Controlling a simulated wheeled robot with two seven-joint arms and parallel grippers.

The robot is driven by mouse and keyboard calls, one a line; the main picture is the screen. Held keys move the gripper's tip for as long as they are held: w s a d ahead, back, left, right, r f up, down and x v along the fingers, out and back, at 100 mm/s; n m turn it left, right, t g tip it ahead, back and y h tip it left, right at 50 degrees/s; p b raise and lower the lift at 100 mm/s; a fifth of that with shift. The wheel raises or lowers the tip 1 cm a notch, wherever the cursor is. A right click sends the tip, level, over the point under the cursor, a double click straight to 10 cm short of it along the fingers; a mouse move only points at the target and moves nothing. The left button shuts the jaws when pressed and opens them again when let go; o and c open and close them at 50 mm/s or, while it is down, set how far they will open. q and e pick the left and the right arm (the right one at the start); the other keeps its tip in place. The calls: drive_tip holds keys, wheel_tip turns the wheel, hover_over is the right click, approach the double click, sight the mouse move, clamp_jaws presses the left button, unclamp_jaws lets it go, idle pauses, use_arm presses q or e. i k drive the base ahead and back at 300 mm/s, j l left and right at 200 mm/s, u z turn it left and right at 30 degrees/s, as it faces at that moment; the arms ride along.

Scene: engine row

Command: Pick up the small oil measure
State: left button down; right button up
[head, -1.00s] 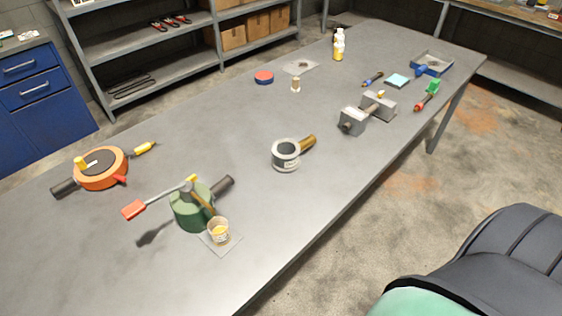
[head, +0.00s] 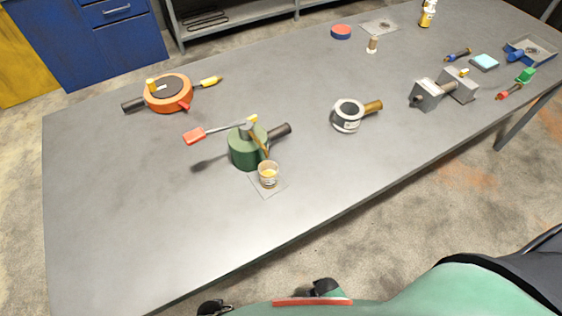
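The small oil measure appears to be the little clear cup with yellow-amber liquid (head: 268,174). It stands upright on a thin grey square pad (head: 269,190) near the table's front edge. A green cylindrical tool with a dark handle (head: 247,148) stands just behind and left of it, very close. A brown stick from that tool slants down towards the cup; I cannot tell if they touch.
The grey table (head: 130,220) is clear at its left front. An orange round tool (head: 168,94) lies at the back left. A grey ring-shaped part with a brown handle (head: 348,116) lies right of the cup. Metal blocks (head: 427,95) lie farther right.

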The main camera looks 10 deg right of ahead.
sight(268, 170)
drive_tip(key=k+j+u, duration=0.45)
drive_tip(key=k+j, duration=0.8)
